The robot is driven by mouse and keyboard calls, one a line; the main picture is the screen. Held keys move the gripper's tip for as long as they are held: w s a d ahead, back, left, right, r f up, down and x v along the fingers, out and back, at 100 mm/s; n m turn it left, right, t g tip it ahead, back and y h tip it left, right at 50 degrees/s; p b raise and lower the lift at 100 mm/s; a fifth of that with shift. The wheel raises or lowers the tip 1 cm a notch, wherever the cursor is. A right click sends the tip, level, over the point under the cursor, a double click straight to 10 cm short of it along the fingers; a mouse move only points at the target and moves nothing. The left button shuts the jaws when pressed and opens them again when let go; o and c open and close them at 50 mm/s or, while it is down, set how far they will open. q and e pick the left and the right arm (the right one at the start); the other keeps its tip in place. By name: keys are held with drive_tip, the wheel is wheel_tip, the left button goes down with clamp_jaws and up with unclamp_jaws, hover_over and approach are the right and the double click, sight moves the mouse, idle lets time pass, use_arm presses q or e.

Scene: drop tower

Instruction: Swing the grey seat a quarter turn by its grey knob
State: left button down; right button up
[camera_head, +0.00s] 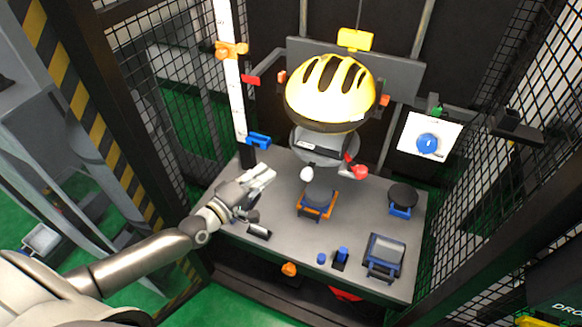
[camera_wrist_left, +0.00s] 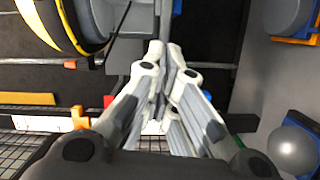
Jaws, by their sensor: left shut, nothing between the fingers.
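The grey seat (camera_head: 325,147) is under the yellow-and-black helmet (camera_head: 330,90) at the back middle of the table. A pale grey knob (camera_head: 306,174) shows just below it, and a red knob (camera_head: 360,172) is to its right. In the left wrist view a grey part (camera_wrist_left: 128,20) beside the helmet (camera_wrist_left: 65,25) looks like the seat; I cannot tell which part there is the knob. My left gripper (camera_head: 270,174) is shut and empty, left of the pale knob and apart from it. Its closed fingertips (camera_wrist_left: 165,50) show in the wrist view. My right gripper is not in view.
A blue stand (camera_head: 384,270) is near the front edge. A white ruled post (camera_head: 230,80) rises at left. Mesh walls flank the table (camera_head: 372,208).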

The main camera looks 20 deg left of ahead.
sight(303, 158)
use_arm(q)
drive_tip(key=w+d, duration=0.1)
drive_tip(key=w, duration=0.1)
drive_tip(key=w+d+p, duration=0.1)
drive_tip(key=w+d, duration=0.2)
drive_tip(key=shift+w+d+f, duration=0.3)
drive_tip(key=shift+w, duration=0.1)
drive_tip(key=shift+s+d+p, duration=0.1)
drive_tip(key=shift+d+p, duration=0.3)
drive_tip(key=shift+d, duration=0.15)
drive_tip(key=shift+f, duration=0.15)
drive_tip(key=shift+d, duration=0.1)
